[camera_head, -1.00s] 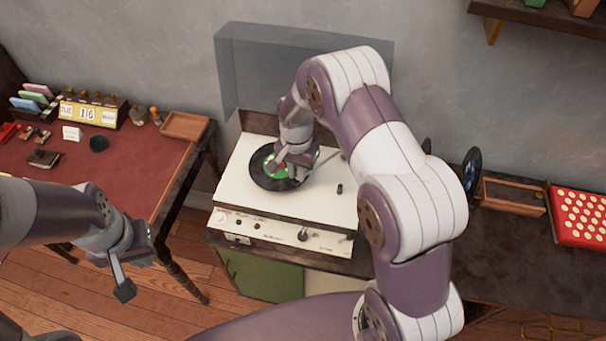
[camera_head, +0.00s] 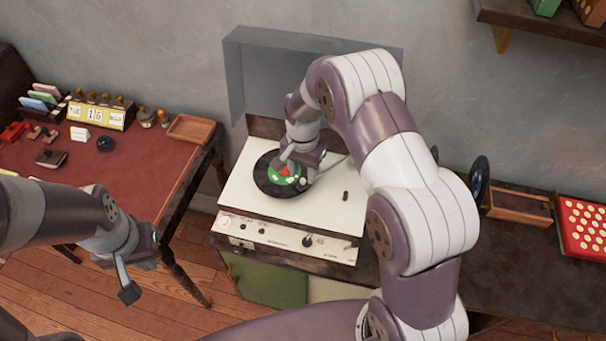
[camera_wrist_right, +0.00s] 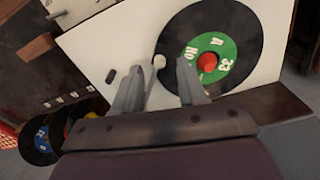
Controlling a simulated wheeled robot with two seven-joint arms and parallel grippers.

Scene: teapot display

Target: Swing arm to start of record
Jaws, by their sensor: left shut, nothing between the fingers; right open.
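A black record (camera_head: 266,187) with a green label and red centre lies on the white record player (camera_head: 240,191). The record also shows in the right wrist view (camera_wrist_right: 236,30). My right gripper (camera_head: 287,167) is low over the record's right part and hides some of it. In the right wrist view the right gripper (camera_wrist_right: 160,66) is open, with a small pale round-ended piece (camera_wrist_right: 159,62) between its fingers, probably the tone arm. Whether the fingers touch it I cannot tell. In the head view, a thin silvery rod (camera_head: 335,161) shows behind the gripper. My left gripper (camera_head: 128,291) is shut and empty, away at the left.
A clear raised lid (camera_head: 262,80) stands behind the player. A small dark knob (camera_head: 345,196) stands on its top, right of the record. A red-topped desk (camera_head: 130,170) is at left. A wooden tray (camera_head: 519,207) and a red board (camera_head: 582,228) are at right.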

